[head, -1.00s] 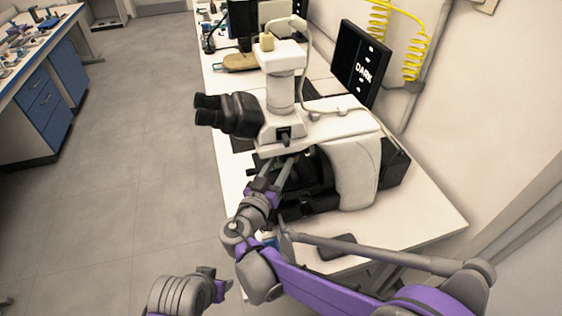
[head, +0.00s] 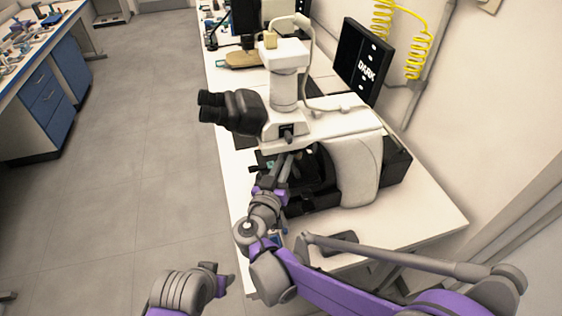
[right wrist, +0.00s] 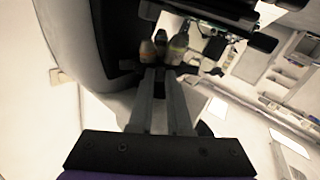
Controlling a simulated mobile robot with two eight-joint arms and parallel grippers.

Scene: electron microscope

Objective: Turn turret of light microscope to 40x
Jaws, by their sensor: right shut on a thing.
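The white light microscope (head: 352,160) with black eyepieces stands on the bench in the middle of the head view. In the right wrist view its turret carries several objectives, among them one with a yellowish band (right wrist: 178,46) and a pale one (right wrist: 147,52). My right gripper (head: 286,162) reaches under the microscope head from the front. In the right wrist view its fingers (right wrist: 160,76) are close together at the objectives, shut on part of the turret; the contact itself is dark. The magnification marks are unreadable. My left gripper (head: 222,280) is low in the head view, away from the microscope; its jaw opening is unclear.
A black screen reading "DARK" (head: 361,62) stands behind the microscope. A yellow coiled hose (head: 417,52) hangs on the wall. Open floor (head: 120,180) lies to the left.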

